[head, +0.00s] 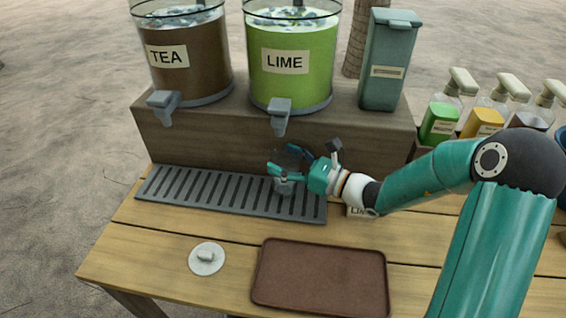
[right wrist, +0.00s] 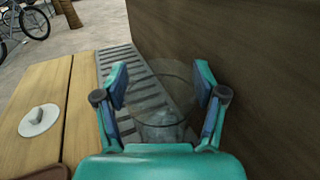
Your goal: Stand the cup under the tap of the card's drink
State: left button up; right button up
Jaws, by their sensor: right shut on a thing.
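A clear cup (head: 284,188) is between the fingers of my right gripper (head: 284,163), which is shut on it. The cup looks upright, over the right part of the slotted drip tray (head: 165,190), below and in front of the lime tap (head: 280,108). I cannot tell whether its base touches the tray. The right wrist view shows the see-through cup (right wrist: 160,105) between the fingers. The card (head: 358,212) is partly hidden behind my right arm; its visible letters start "LI". The tea tap (head: 163,100) is further left. My left gripper is not in view.
A brown tray (head: 320,278) and a white lid-like disc (head: 206,258) lie in front. Pump bottles (head: 440,120) stand at right.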

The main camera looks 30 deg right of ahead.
jog(key=shift+w+a, duration=0.2)
jog(key=shift+a, duration=0.25)
jog(key=shift+w+a+y, duration=0.2)
jog(key=shift+y, duration=0.1)
jog(key=shift+s+d+f, duration=0.1)
jog(key=shift+d+f, duration=0.05)
jog(key=shift+f, duration=0.05)
jog(key=o, duration=1.4)
jog(key=shift+o, duration=0.2)
jog(key=shift+r, duration=0.1)
jog(key=shift+r, duration=0.2)
jog(key=v, duration=1.2)
